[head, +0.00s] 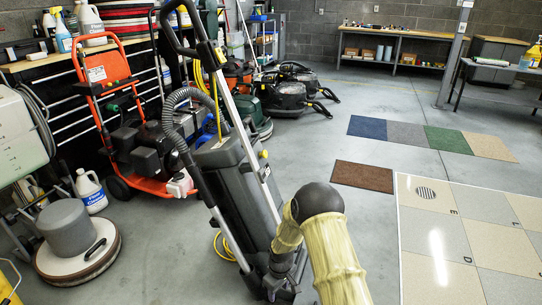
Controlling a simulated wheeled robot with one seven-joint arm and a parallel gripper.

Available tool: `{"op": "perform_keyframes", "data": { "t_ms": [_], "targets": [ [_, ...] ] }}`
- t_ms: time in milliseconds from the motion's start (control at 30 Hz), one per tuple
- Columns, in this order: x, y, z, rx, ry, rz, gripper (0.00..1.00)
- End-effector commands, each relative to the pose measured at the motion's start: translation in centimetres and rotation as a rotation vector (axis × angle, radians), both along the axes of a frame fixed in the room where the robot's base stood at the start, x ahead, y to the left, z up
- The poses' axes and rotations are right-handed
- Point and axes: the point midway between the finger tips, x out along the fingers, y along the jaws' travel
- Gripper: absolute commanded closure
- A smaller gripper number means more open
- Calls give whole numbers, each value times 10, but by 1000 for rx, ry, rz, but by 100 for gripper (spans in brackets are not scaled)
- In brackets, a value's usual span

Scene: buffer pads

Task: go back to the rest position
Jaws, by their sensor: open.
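My arm, in a cream ribbed sleeve with a dark rounded joint, rises from the bottom middle of the head view and bends there. My gripper is not visible in this view, so I cannot see its jaws or anything near them. A stack of round red and dark pads (128,18) lies on the workbench at the upper left, well away from the visible part of my arm.
A grey upright vacuum (232,180) stands close left of my arm. An orange machine (125,150) and a round floor polisher (78,255) stand further left. Sample floor tiles (435,225) and a brown mat (362,177) lie at right.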

Motion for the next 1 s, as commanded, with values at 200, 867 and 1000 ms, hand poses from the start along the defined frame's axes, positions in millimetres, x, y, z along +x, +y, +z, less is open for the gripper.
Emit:
{"op": "perform_keyframes", "data": {
  "t_ms": [200,867,1000],
  "targets": [
    [-10,-29,90,-5,-46,-140,50],
    [-123,-106,281,26,-167,-593,50],
    [-151,-116,301,40,-184,-676,50]
  ]
}}
